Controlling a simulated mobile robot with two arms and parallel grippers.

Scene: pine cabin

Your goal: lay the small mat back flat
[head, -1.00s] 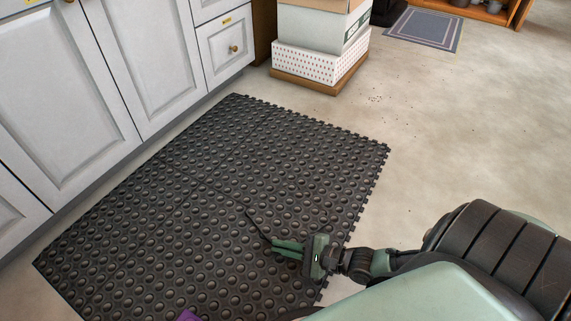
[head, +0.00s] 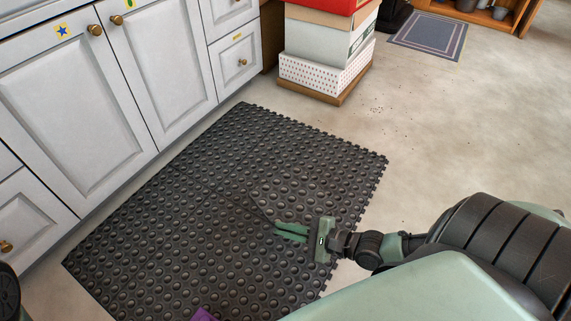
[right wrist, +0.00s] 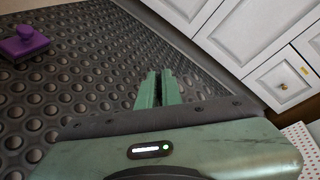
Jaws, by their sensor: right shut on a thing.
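A black studded mat (head: 130,255) with toothed edges lies on the floor beside the white cabinets. It looks flat over most of its area. My right gripper (head: 277,231) is low over its right half, with the fingers close together and pointing left. A thin dark line runs from the fingertips up and left, like an edge of dark mat seen side-on; its shape is hard to make out against the studs. In the right wrist view the nearly closed fingers (right wrist: 157,90) are in front of the studs, and what they grip is hidden. My left gripper is out of view.
A purple object (right wrist: 25,42) lies on the mat; its corner shows at the head view's bottom edge (head: 204,314). Stacked boxes (head: 325,60) stand beyond the mat. A grey-blue bordered mat (head: 430,36) lies flat farther back. Floor (head: 470,120) to the right is clear.

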